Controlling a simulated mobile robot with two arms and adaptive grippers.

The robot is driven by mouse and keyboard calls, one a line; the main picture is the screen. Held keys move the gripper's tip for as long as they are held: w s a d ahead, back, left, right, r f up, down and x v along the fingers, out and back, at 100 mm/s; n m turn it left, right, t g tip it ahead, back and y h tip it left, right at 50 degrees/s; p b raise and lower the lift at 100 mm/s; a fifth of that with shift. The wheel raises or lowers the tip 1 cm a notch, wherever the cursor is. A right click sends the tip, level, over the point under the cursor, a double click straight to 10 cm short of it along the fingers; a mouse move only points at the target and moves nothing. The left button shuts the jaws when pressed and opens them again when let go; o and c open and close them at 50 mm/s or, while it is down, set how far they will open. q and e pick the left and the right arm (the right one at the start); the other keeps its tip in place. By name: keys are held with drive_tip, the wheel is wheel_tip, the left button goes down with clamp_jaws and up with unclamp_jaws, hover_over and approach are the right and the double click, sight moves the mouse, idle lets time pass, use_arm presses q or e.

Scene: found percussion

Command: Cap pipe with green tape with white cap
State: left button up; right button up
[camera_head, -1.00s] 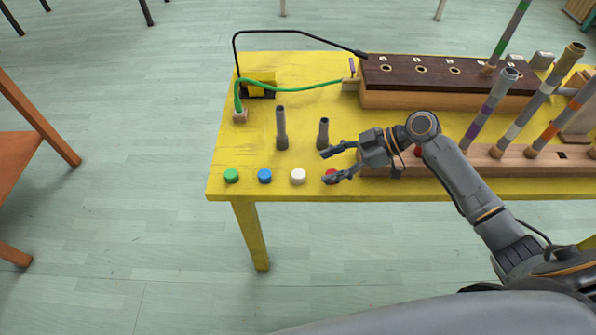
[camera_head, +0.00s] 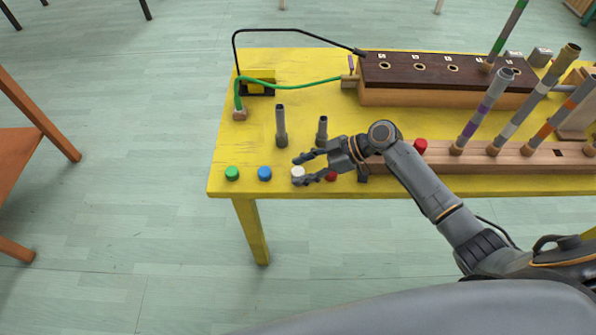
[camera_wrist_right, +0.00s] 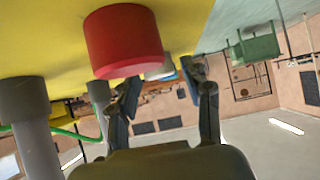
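The white cap (camera_head: 297,170) stands on the yellow table near its front edge, between the blue cap (camera_head: 265,174) and a red cap (camera_head: 331,177). My right gripper (camera_head: 303,171) is open, its fingertips at the white cap; contact is unclear. In the right wrist view the white cap (camera_wrist_right: 158,72) shows small beyond a large red cap (camera_wrist_right: 124,42), in line with the open fingers (camera_wrist_right: 163,82). The pipe with green tape (camera_head: 512,25) stands in the dark block at the back right; its top is cut off. My left gripper is out of view.
A green cap (camera_head: 232,173) is at the left end of the row. Two short grey pipes (camera_head: 281,128) stand behind the caps. A light wood rack (camera_head: 520,160) holds taped pipes at right. A green cable (camera_head: 300,87) crosses the back.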

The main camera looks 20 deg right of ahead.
drive_tip(key=c, duration=0.4)
